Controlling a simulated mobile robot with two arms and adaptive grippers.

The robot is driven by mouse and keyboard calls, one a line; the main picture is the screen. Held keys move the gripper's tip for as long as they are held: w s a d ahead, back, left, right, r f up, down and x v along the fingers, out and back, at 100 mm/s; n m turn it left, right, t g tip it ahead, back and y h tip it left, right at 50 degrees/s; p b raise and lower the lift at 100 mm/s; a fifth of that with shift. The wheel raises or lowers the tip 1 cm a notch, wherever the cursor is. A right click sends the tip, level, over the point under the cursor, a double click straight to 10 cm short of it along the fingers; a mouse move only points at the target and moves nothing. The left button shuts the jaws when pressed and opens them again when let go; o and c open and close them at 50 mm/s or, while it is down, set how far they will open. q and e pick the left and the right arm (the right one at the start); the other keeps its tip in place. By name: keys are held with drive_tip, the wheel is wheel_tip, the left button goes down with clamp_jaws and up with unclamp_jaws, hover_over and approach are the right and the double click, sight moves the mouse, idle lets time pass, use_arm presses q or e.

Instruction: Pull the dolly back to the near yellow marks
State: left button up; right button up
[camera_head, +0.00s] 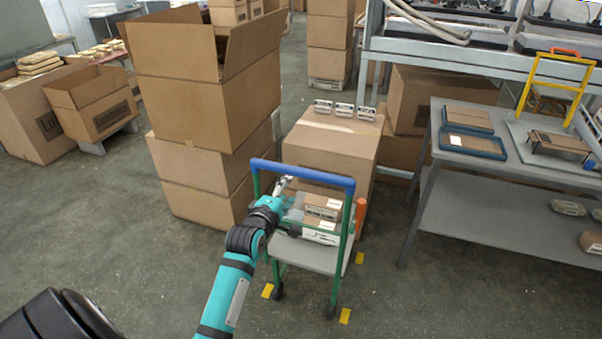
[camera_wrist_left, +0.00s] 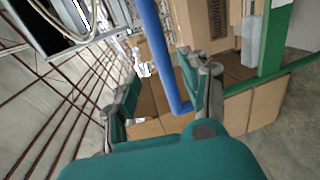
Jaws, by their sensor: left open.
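The dolly has a blue handle bar (camera_head: 303,171), a green frame (camera_head: 342,250) and a grey deck (camera_head: 305,256) carrying small cartons (camera_head: 321,212). Its near wheels stand beside two yellow floor marks, one at the left (camera_head: 267,291) and one at the right (camera_head: 344,316). Another yellow mark (camera_head: 360,257) lies farther back on the right. My left gripper (camera_head: 284,184) is at the handle's left part. In the left wrist view my open fingers (camera_wrist_left: 168,75) have the blue bar (camera_wrist_left: 158,45) showing between them; contact cannot be told. My right gripper is not in view.
A large carton (camera_head: 330,150) stands behind the dolly. Tall stacked cartons (camera_head: 205,165) stand at its left. A grey table (camera_head: 480,205) with trays is at the right. Bare floor (camera_head: 420,300) lies in front and to the right.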

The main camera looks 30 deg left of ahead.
sight(300, 174)
use_arm(q)
drive_tip(key=x, duration=1.2)
drive_tip(key=shift+w+f, duration=0.1)
clamp_jaws()
idle(0.4)
